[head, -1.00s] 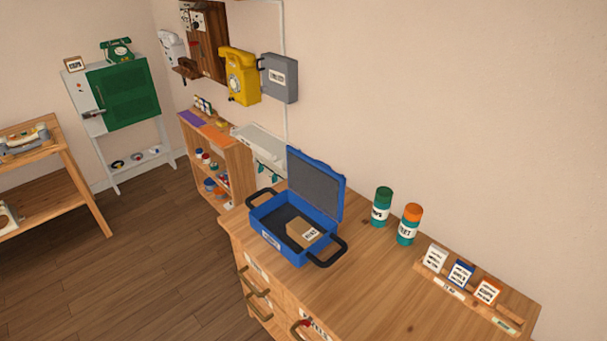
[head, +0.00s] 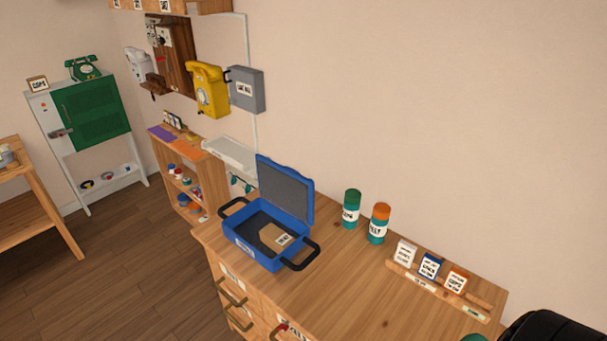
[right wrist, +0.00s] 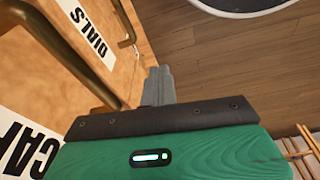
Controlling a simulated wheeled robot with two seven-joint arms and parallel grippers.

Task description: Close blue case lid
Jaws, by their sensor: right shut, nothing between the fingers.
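The blue case (head: 248,250) stands on the wooden dresser top with its lid (head: 286,190) open, raised upright at the back. A brown labelled piece (head: 275,237) lies inside, and black handles stick out at both ends. My right gripper (right wrist: 159,82) shows in the right wrist view, its grey fingers shut and empty, close to the dresser's drawer fronts. The gripper is apart from the case, which is not in the right wrist view. My left gripper is in neither view.
A green-capped canister (head: 351,209) and an orange-capped canister (head: 379,223) stand right of the case. A wooden rack (head: 440,283) of small cards lies farther right. Brass drawer handles (head: 230,292) protrude in front. The dresser top before the canisters is clear.

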